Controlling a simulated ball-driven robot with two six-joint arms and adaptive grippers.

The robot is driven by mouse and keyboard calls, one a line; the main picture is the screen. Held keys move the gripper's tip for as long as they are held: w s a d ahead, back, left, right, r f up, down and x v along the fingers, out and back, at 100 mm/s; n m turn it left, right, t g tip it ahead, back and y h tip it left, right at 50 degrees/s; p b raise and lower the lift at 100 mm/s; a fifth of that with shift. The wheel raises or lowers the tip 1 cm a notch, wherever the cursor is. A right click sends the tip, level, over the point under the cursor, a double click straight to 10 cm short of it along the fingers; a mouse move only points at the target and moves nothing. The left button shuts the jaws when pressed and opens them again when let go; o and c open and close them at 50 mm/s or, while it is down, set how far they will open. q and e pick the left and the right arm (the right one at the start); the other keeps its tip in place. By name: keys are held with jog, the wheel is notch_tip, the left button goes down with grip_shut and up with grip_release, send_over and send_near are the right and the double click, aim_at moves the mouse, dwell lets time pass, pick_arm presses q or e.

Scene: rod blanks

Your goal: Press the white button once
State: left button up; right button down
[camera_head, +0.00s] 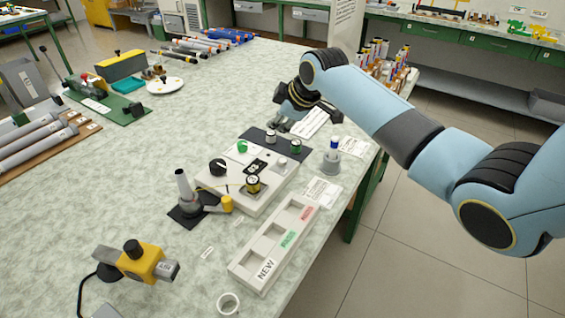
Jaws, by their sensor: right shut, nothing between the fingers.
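A white box-shaped device (275,190) stands on the table in the middle of the view. It carries a black knob (217,167), a dark display with light digits (257,165), a green part (242,147) and a yellow-and-black cylinder (253,184). I cannot make out for certain which part is the white button. My right gripper (279,124) is shut and empty, beyond the device above the far side of the dark mat. My left gripper is out of view.
A dark mat (256,134) behind the device holds a small white-topped cylinder (270,136) and a green one (295,146). A holder with a blue-and-white pen (332,158) stands to the right. A white sorting tray (245,277) and a yellow tool (145,262) are in front.

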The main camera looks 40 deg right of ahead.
jog(key=b, duration=0.6)
send_over(279, 161)
notch_tip(279, 161, down, 7)
jog(key=shift+d+r, duration=0.1)
jog(key=shift+f, duration=0.5)
jog(key=shift+f, duration=0.15)
dwell(0.4)
jog(key=shift+f, duration=0.3)
jog(key=shift+f+b, duration=0.45)
jog(key=shift+f, duration=0.1)
dwell(0.6)
jog(key=shift+r, duration=0.1)
jog(key=shift+r+p, duration=0.9)
jog(key=shift+p, duration=0.15)
